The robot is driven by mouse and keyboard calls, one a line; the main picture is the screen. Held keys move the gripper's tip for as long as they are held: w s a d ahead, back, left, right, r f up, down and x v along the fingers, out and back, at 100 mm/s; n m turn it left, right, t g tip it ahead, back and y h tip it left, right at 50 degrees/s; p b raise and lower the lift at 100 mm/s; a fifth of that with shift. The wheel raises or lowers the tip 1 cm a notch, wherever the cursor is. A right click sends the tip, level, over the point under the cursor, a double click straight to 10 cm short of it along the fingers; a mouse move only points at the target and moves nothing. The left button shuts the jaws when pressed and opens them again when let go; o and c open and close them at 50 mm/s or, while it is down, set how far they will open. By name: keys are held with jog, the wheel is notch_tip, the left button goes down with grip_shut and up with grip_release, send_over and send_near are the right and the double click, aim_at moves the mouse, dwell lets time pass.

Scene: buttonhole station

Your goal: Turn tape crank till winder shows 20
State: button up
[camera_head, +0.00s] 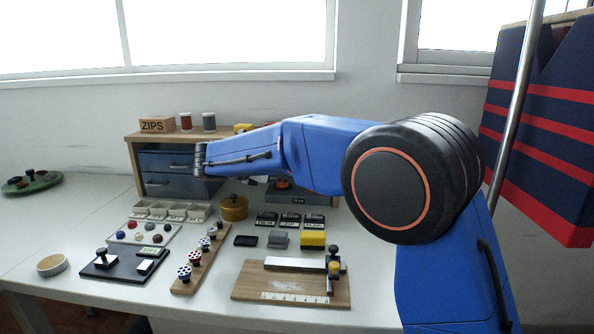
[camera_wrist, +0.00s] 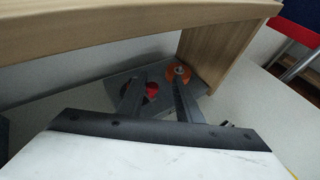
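The tape winder (camera_head: 312,195) is a low grey-blue box below the wooden shelf, partly hidden by my arm. Its front label is too small to read. An orange-red round part (camera_head: 282,184) shows on its top. In the wrist view the winder (camera_wrist: 200,88) has an orange disc (camera_wrist: 178,71) with a pale hub, and a red knob (camera_wrist: 152,90) with a dark part beside it. My gripper (camera_wrist: 158,78) is open, its two dark fingers apart over the winder. The red knob appears between them; contact cannot be told. In the head view my arm hides most of the gripper.
The wooden shelf (camera_wrist: 130,30) runs close above the winder, with its side panel (camera_wrist: 215,45) at the right. Blue drawers (camera_head: 170,180) stand left. A yellow pot (camera_head: 233,208), labelled blocks (camera_head: 290,220) and a wooden board (camera_head: 255,280) stand in front.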

jog(key=d+n+t+y, duration=0.1)
jog(key=n+y, duration=0.1)
jog(key=d+n+t+y, duration=0.1)
jog(key=n+y, duration=0.1)
jog(key=shift+w+d, duration=0.1)
jog(key=shift+w, duration=0.1)
jog(key=shift+w+d+n+t+y, duration=0.15)
jog(key=shift+w+d+n+y, duration=0.15)
jog(key=shift+n+y, duration=0.6)
jog(key=shift+w+d+n+t+y, duration=0.25)
jog(key=shift+d+n+y, duration=0.1)
jog(key=shift+n+y, duration=0.5)
jog(key=shift+w+d+n+t+y, duration=0.1)
jog(key=shift+w+d+n+y, duration=0.2)
jog(key=shift+n+y, duration=0.6)
jog(key=shift+s+r+y, duration=0.15)
jog(key=shift+s+y, duration=0.1)
jog(key=shift+s, duration=0.1)
jog(key=v, duration=1.6)
jog(key=shift+s, duration=0.35)
jog(key=shift+d, duration=0.1)
